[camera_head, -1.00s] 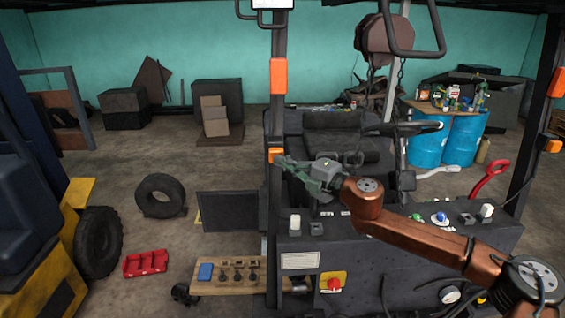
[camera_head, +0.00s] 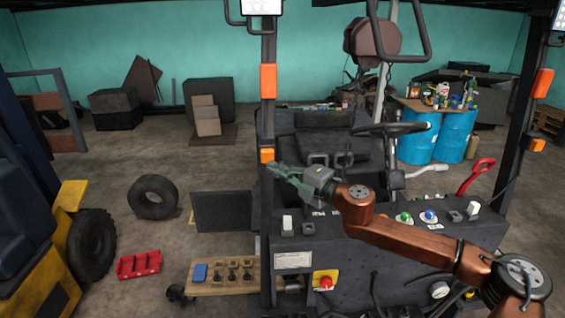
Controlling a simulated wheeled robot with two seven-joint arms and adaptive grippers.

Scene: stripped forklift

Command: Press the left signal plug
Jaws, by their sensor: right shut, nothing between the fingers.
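A small orange signal block (camera_head: 267,155) sits on the forklift's left upright post, below a larger orange block (camera_head: 268,81). I cannot tell for certain which is the left signal plug. My right gripper (camera_head: 272,167) reaches leftward over the dashboard, with its fingers shut and empty. Its fingertips are just below the small orange block in the picture; contact cannot be judged. My left gripper is not in view.
The dashboard carries white switches (camera_head: 287,223), a green button (camera_head: 404,217) and a blue button (camera_head: 428,216). A red button on a yellow base (camera_head: 325,282) is on its front. The steering wheel (camera_head: 391,129) is behind my arm.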

